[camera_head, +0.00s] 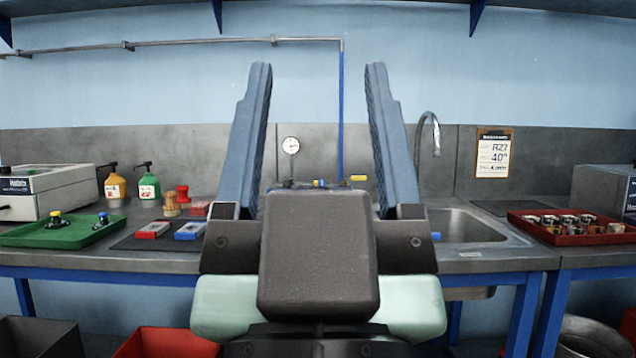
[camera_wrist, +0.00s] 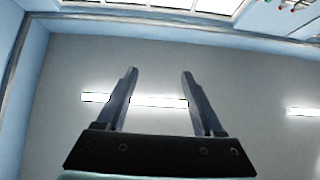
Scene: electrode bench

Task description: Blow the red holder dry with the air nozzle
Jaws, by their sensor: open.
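A red holder (camera_head: 153,230), a small block with a pale top, lies on a dark mat on the bench left of centre. A blue holder (camera_head: 190,231) of the same form lies just right of it. My gripper (camera_head: 318,75) is raised in front of the bench, fingers pointing up, wide open and empty. It is well apart from the red holder. The wrist view shows the open fingers (camera_wrist: 158,73) against the ceiling and its lights. A small yellow and blue part (camera_head: 357,178) shows between the fingers at the back; I cannot tell if it is the air nozzle.
A green tray (camera_head: 30,240) with small fittings lies at the left, with bottles (camera_head: 148,186) behind. A sink (camera_head: 470,228) with a tall tap (camera_head: 433,130) is right of centre. A red tray (camera_head: 600,239) with several cups is far right. My gripper hides the bench middle.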

